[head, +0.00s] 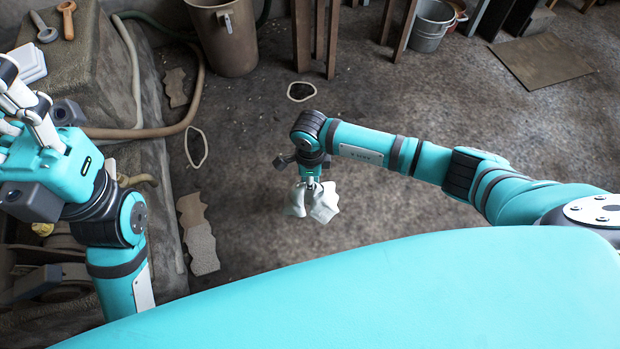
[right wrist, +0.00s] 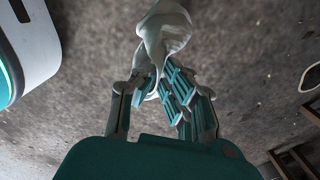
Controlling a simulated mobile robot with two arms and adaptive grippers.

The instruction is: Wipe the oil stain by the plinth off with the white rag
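The white rag (head: 323,204) hangs crumpled from my right gripper (head: 312,181), which points down over the bare floor right of the plinth. In the right wrist view the rag (right wrist: 163,30) is bunched between the fingers of the gripper (right wrist: 160,88), which are shut on it. The rough, stone-like plinth (head: 150,205) runs along the left side of the head view. My left gripper (head: 28,112) is over the plinth at the left edge, partly cut off; its opening is unclear. I cannot clearly make out an oil stain on the mottled floor.
Pale loops (head: 302,91) and (head: 196,148) lie on the floor, the first around a dark patch. Ragged tan pieces (head: 199,234) lie beside the plinth. A brown bin (head: 224,40), hoses, wooden legs and a metal bucket (head: 431,25) stand behind. Floor toward the right is mostly clear.

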